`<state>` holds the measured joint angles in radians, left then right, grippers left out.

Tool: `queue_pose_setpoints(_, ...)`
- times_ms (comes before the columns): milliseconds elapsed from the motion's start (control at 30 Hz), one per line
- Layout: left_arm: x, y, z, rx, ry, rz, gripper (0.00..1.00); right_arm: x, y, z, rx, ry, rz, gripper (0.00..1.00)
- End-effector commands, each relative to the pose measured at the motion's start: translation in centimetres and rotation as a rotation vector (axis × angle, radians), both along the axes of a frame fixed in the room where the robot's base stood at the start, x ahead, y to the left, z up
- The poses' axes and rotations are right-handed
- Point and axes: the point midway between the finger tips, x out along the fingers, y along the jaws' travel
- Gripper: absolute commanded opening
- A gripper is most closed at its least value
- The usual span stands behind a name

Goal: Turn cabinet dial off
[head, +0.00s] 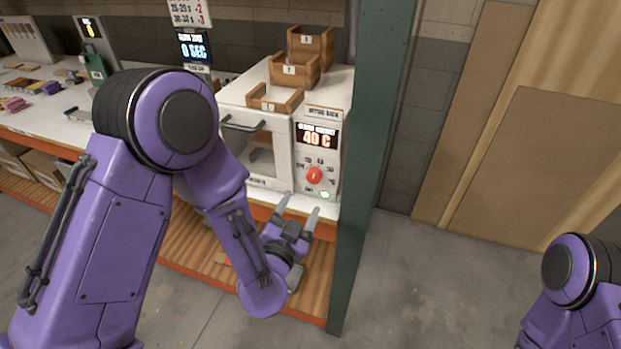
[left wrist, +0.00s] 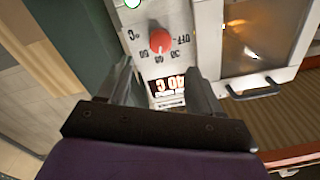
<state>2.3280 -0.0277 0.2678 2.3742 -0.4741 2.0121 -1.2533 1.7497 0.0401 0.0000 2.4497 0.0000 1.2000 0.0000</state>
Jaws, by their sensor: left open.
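The white cabinet (head: 276,158) stands on the shelf, with a handled, windowed door on its left and a control panel on its right. The red dial (head: 314,175) sits on that panel below a display reading 40 C (head: 318,137). Number marks ring the dial. My left gripper (head: 298,204) is open just below and in front of the dial, apart from it. In the left wrist view the picture is upside down; the dial (left wrist: 161,41) shows beyond and between the open fingers, with an OFF mark beside it. A green light (head: 324,194) glows under the dial. My right gripper is out of view.
A green post (head: 375,160) stands close to the right of the cabinet. Wooden trays (head: 294,70) sit on the cabinet top. The door handle (head: 243,125) sticks out to the left of the panel. The floor at right is clear.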

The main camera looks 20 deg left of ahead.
Motion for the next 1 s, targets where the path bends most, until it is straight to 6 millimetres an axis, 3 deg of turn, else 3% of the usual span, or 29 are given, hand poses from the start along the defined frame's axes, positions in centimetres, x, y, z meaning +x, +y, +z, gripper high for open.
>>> queue_pose_setpoints(200,5.0,0.1,0.3,-0.003,0.002,0.004,0.65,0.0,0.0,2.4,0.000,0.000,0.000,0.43)
queue_pose_setpoints(333,7.2,0.1,0.2,-0.002,0.003,0.003,0.65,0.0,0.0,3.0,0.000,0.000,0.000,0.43)
queue_pose_setpoints(500,8.4,0.1,-0.1,-0.001,0.004,0.003,0.65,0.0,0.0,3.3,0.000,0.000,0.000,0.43)
queue_pose_setpoints(700,8.5,0.1,-0.2,-0.001,0.005,0.002,0.65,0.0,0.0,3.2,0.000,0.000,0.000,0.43)
queue_pose_setpoints(733,8.4,0.1,-0.2,-0.001,0.005,0.002,0.61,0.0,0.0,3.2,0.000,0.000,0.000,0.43)
queue_pose_setpoints(900,8.4,0.1,-0.2,-0.001,0.004,0.003,0.08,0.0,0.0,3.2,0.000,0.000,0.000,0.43)
queue_pose_setpoints(1000,8.4,0.1,-0.2,-0.001,0.004,0.003,0.08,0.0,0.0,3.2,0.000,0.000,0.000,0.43)
